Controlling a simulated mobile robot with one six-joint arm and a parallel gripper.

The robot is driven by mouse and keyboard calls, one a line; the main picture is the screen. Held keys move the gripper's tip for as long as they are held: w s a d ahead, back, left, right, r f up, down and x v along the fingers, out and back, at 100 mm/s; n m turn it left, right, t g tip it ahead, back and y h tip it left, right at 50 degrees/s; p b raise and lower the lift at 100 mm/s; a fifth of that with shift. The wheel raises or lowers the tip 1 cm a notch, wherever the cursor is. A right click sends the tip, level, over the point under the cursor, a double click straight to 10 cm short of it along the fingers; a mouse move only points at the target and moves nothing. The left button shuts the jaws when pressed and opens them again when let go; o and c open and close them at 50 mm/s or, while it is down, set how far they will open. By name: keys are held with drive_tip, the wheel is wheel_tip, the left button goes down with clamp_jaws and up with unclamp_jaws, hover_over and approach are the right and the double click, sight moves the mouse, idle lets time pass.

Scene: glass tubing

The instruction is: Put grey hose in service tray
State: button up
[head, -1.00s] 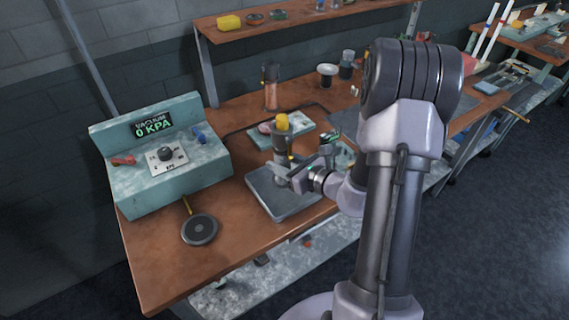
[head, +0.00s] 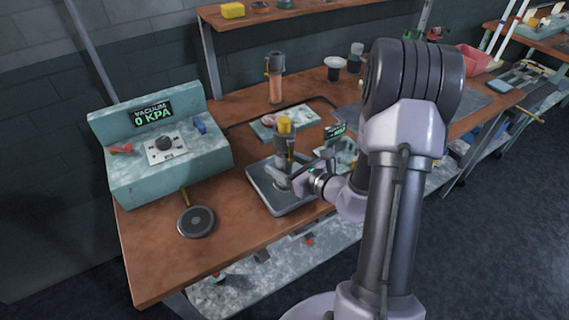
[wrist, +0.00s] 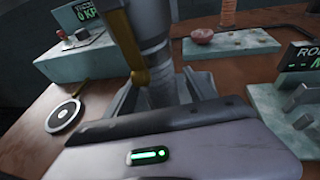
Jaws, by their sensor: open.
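I cannot pick out a grey hose for certain; a dark hose or cable (head: 318,99) lies behind on the bench. I cannot tell which tray is the service tray.
A vacuum box (head: 163,178) reading 0 KPA stands at the left, with a round dark disc (head: 196,221) before it. A pale tray with a pink piece (head: 291,127) lies behind the cylinder. An orange tube (head: 275,85) stands farther back.

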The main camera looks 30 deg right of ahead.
drive_tip(key=shift+r, duration=0.3)
drive_tip(key=p+v, duration=0.4)
drive_tip(key=v, duration=0.8)
drive_tip(key=s+a+r+n+g+y, duration=0.3)
drive_tip(key=a+r+n+g, duration=0.2)
drive_tip(key=a+n, duration=0.5)
drive_tip(key=s+a+r+n+g+y, duration=0.4)
drive_tip(key=a+n, duration=0.3)
drive_tip(key=a, duration=0.5)
drive_tip(key=s+d+r+n+h, duration=0.1)
drive_tip(key=s+r+n+h, duration=0.4)
drive_tip(key=n, duration=0.7)
wheel_tip(320, 180, up, 2)
drive_tip(key=h+b, duration=0.1)
drive_tip(key=h, duration=0.2)
drive_tip(key=shift+s+d+t, duration=0.2)
drive_tip(key=shift+d+t, duration=0.05)
drive_tip(key=shift+t, duration=0.05)
